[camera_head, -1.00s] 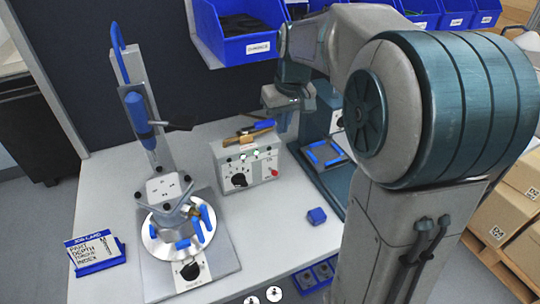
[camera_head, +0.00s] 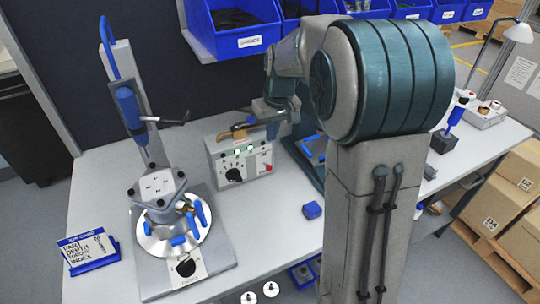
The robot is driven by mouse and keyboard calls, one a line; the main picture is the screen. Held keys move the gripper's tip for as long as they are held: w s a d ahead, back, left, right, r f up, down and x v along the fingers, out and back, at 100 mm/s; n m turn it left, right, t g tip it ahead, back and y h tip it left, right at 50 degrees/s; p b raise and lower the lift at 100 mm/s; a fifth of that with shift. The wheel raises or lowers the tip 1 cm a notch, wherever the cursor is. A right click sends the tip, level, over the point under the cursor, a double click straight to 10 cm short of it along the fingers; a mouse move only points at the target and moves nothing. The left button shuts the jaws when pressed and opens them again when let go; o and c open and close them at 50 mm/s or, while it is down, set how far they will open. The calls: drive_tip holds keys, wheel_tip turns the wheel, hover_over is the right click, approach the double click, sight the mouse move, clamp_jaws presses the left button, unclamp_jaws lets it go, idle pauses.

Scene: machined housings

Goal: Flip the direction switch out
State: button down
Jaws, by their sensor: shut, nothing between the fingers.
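The grey control box (camera_head: 239,159) stands on the bench in the middle of the head view. Its front has a black round knob (camera_head: 233,175), small lit green buttons and a red button (camera_head: 268,168). Small switches on this face are too small to tell apart, so I cannot tell which is the direction switch or how it is set. My gripper (camera_head: 273,130) points down by the box's upper right edge. It is shut and empty. I cannot tell whether it touches the box.
A fixture with a round plate (camera_head: 158,245) and a blue-handled column (camera_head: 131,108) stands left of the box. A small blue block (camera_head: 312,210) sits right of the box. Blue bins (camera_head: 232,40) hang behind.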

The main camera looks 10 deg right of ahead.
sight(267, 165)
drive_tip(key=f, duration=0.8)
drive_tip(key=shift+s+a+f+p, duration=0.1)
drive_tip(key=shift+s+a+p, duration=0.2)
drive_tip(key=shift+a+p, duration=0.1)
drive_tip(key=shift+s+d+f+b, duration=0.1)
drive_tip(key=shift+f+b, duration=0.05)
drive_tip(key=shift+b, duration=0.4)
drive_tip(key=shift+t+b, duration=0.3)
